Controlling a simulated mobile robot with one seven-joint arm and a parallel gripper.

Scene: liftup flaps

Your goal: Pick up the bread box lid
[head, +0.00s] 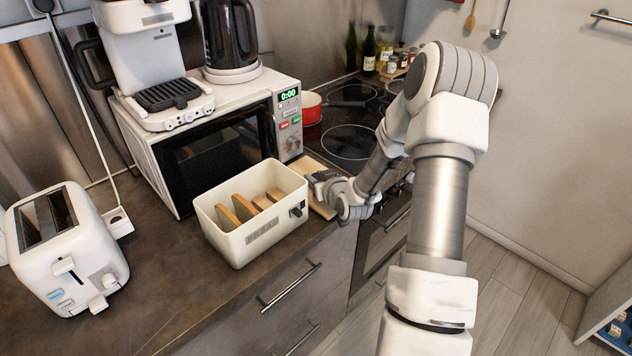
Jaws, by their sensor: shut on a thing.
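The white bread box (225,240) stands on the dark counter in front of the microwave. Its top is open, and several slices of bread (243,207) show inside. A flat light-wood board, which looks like the bread box lid (322,208), is just right of the box, near the counter's front edge. My gripper (312,179) is at this lid, reaching in from the right, and is shut on it. The fingertips are small and partly hidden, so the exact grip is unclear. I cannot tell whether the lid still touches the counter.
A white microwave (150,158) carries a coffee machine (150,45) and a kettle (230,38). A toaster (75,245) stands at the left. Behind my arm are a stove (345,140) and a red pot (311,108). Bare counter lies between toaster and box.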

